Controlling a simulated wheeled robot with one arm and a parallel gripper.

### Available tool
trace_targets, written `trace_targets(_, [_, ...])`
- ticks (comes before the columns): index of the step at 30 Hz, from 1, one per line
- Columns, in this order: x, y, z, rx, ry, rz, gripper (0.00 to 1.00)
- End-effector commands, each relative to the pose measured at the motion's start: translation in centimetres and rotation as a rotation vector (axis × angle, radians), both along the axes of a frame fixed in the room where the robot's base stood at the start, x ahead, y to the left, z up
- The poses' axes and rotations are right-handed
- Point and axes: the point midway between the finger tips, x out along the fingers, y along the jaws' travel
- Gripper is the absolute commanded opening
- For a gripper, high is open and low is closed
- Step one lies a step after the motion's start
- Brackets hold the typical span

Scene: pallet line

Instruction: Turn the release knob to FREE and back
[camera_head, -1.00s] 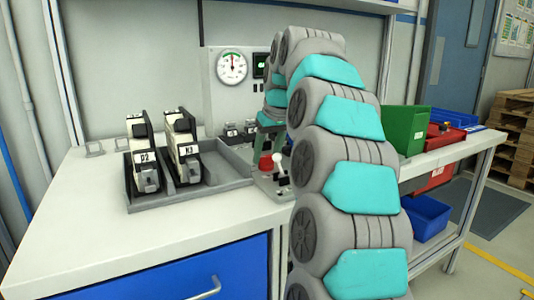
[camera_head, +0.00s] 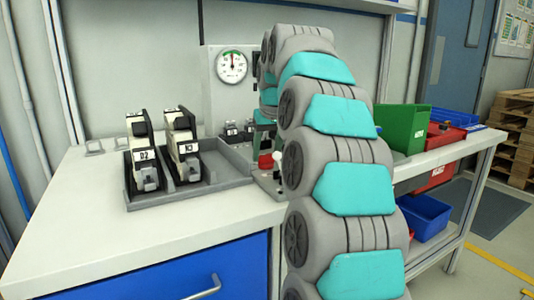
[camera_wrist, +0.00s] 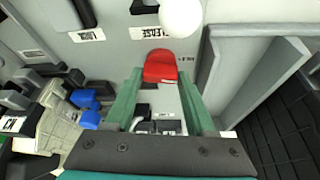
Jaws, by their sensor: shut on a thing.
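The red release knob (camera_wrist: 160,67) sits below a partly covered label ending in "EASE" in the wrist view. Small marks beside it are too small to read. My gripper (camera_wrist: 159,80) has its two green fingers on either side of the knob, shut on it. In the head view the red knob (camera_head: 265,161) shows just below my gripper (camera_head: 264,143), left of my arm. The arm hides much of the panel there, and I cannot tell which mark the knob points to.
A white ball-topped lever (camera_wrist: 181,15) stands close to the knob. A grey tray (camera_head: 190,198) with two black-and-white units is on the bench to the left. A round gauge (camera_head: 231,67) is on the panel behind. A green bin (camera_head: 405,130) stands right of my arm.

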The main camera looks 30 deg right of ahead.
Motion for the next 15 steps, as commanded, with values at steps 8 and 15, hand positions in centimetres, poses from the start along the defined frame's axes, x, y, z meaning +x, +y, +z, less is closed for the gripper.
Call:
trace_targets(8, [0.09,0.13,-0.07,-0.003,-0.003,-0.250,0.00])
trace_targets(15, [0.15,0.27,0.05,-0.003,-0.003,-0.476,0.00])
